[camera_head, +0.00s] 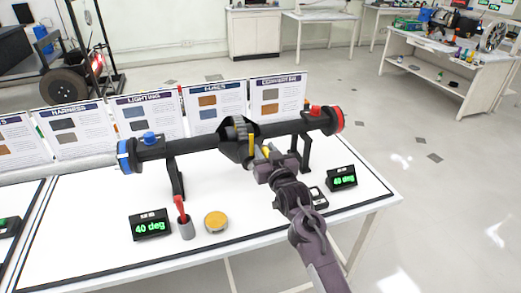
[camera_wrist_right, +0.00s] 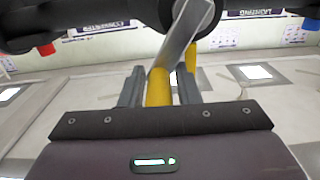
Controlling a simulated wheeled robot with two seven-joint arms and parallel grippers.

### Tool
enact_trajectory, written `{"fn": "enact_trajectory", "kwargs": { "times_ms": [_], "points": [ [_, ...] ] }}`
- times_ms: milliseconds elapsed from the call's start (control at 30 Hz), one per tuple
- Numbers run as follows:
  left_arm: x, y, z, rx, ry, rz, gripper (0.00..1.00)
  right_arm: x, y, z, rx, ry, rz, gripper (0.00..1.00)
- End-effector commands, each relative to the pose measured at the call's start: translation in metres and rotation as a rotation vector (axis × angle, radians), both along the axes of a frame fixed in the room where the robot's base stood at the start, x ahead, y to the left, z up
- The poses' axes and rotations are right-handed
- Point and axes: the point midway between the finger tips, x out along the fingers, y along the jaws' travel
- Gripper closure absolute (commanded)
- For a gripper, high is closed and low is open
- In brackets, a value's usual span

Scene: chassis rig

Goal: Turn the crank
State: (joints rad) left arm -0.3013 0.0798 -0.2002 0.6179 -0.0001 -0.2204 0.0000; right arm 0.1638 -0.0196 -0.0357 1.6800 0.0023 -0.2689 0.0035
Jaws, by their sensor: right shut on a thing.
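The chassis rig has a black axle housing (camera_head: 195,146) lying across stands on the white table in the head view, with a blue end at left and a red end at right. At its middle is a round gear housing. The crank shows in the wrist view as a grey metal arm (camera_wrist_right: 184,35) with a yellow handle (camera_wrist_right: 158,88). My right gripper (camera_wrist_right: 160,88) is shut around the yellow handle, one finger on each side. In the head view my right gripper (camera_head: 268,166) is at the middle of the axle and partly hides the crank. My left gripper is not seen.
Two black displays read 40 deg, one at left (camera_head: 150,226) and one at right (camera_head: 342,178). Sign boards (camera_head: 145,113) line the back.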

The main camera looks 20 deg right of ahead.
Motion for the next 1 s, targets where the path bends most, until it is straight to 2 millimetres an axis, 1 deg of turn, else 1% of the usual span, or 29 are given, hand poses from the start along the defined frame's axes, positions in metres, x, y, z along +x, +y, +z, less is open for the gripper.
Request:
{"fn": "enact_trajectory", "kwargs": {
  "times_ms": [33, 100, 433, 667, 1000],
  "points": [
    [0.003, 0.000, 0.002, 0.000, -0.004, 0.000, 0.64, 0.000, -0.009, -0.008, 0.037, 0.017, -0.014, 1.00],
    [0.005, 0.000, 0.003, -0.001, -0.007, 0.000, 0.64, -0.001, -0.012, -0.011, 0.092, 0.020, -0.014, 1.00],
    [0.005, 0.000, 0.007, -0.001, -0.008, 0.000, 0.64, -0.001, -0.020, -0.023, 0.283, 0.029, -0.014, 1.00],
    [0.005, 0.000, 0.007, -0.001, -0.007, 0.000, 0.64, -0.001, -0.022, -0.027, 0.339, 0.032, -0.014, 1.00],
    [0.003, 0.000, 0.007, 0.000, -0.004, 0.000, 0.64, -0.001, -0.022, -0.028, 0.351, 0.034, -0.013, 1.00]
  ]
}}
